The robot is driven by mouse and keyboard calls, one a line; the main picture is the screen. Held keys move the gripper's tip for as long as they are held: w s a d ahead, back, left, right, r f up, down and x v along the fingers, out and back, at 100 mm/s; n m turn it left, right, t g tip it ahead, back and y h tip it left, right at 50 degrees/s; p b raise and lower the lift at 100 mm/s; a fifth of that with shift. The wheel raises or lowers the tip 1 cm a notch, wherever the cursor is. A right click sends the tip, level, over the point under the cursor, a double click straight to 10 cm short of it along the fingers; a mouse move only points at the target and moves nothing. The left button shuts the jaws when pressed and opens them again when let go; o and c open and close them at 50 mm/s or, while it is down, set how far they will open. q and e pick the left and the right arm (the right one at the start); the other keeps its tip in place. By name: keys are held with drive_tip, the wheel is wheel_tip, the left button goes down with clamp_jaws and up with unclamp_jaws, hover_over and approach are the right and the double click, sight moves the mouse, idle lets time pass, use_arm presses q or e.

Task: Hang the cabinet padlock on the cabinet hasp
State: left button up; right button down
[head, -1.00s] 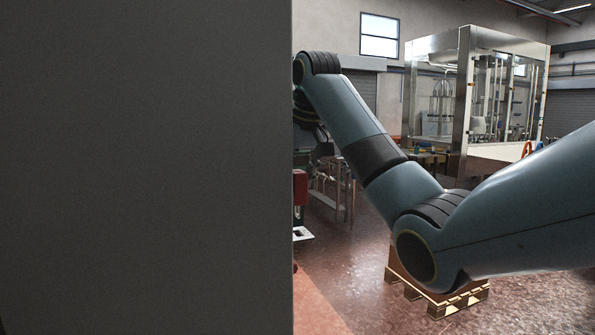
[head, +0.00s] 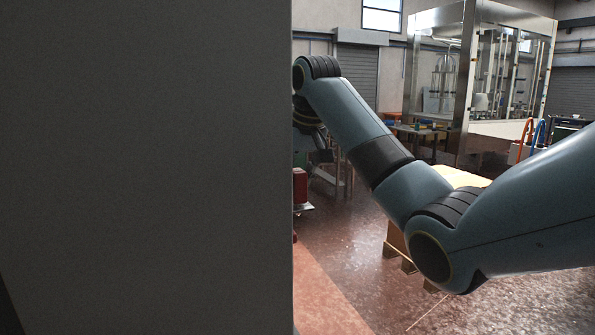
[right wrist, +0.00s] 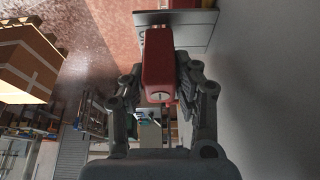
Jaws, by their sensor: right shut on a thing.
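The red padlock (right wrist: 158,68) is between the fingers of my right gripper (right wrist: 160,85) in the right wrist view. The gripper is shut on it, and its keyhole end faces the camera. Its shackle cannot be made out. The cabinet is probably the large grey panel (head: 145,165) filling the left half of the head view; a grey surface (right wrist: 265,80) also stands right of the gripper in the wrist view. In the head view my right gripper is mostly hidden behind the panel's edge. I cannot make out the hasp. My left gripper is not in view.
A cardboard box (right wrist: 25,65) shows at the left of the wrist view. A red object (head: 300,186) shows just past the panel's edge. A glass-and-metal enclosure (head: 480,75) stands at the back right. Open floor (head: 345,250) lies right of the panel.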

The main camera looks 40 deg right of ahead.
drive_tip(key=shift+f+p, duration=0.5)
idle(1.2)
drive_tip(key=c, duration=0.9)
unclamp_jaws()
drive_tip(key=shift+s+r, duration=0.1)
drive_tip(key=shift+r, duration=0.2)
drive_tip(key=v, duration=0.7)
drive_tip(key=shift+f, duration=0.1)
